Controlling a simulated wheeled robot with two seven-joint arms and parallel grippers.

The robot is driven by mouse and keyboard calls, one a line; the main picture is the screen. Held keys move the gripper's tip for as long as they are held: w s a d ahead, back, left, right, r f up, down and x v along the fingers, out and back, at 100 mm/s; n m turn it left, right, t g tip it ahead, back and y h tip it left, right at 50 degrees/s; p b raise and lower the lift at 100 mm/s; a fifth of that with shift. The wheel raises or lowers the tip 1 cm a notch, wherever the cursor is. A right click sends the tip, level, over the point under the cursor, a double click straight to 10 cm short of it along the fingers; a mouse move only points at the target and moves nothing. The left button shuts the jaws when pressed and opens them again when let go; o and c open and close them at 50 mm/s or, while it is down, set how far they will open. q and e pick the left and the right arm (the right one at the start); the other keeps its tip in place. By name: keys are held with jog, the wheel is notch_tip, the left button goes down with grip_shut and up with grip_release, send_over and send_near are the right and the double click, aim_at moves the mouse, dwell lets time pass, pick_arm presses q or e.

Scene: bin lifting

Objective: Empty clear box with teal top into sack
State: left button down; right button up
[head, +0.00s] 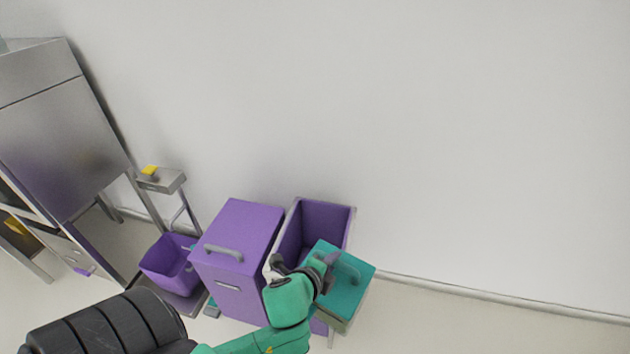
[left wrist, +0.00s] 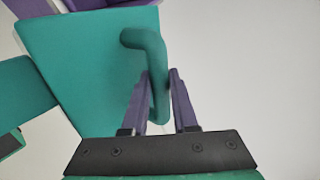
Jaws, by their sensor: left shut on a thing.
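The box with a teal top (head: 350,295) is at lower centre in the head view, tilted against the front of an open purple bin (head: 328,218). Little of its body below the top shows. The teal top also fills much of the left wrist view (left wrist: 85,75). My left gripper (head: 328,266) is at the top's teal handle (left wrist: 146,40). In the left wrist view, the fingers of my left gripper (left wrist: 159,76) are on both sides of the handle, shut on it. My right gripper is not in view. I cannot make out a sack.
A closed purple bin (head: 236,240) with a grey handle stands just left of the open one. A smaller purple tub (head: 168,262) sits on a metal cart farther left. A steel cabinet (head: 62,130) is at far left. A bare wall is behind; the floor at right is clear.

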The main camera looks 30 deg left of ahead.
pick_arm(q)
jog(key=w+a+r+n+g+y+p, duration=0.1)
jog(key=w+a+r+n+y, duration=0.15)
jog(key=w+a, duration=0.6)
jog(key=w+a+r+n+y+p, duration=0.1)
jog(key=w+a+r, duration=0.2)
jog(key=w+a, duration=0.6)
jog(key=s+a+f+n+t+h+b, duration=0.2)
jog(key=a+f+n+t+h+b, duration=0.2)
jog(key=b, duration=2.4)
jog(key=a+f+n+h, duration=0.3)
jog(key=a+f, duration=0.2)
jog(key=f, duration=0.2)
jog(key=shift+a+f+n+t+h, duration=0.2)
jog(key=shift+a+n+t+h, duration=0.1)
jog(key=shift+n+t+h, duration=0.1)
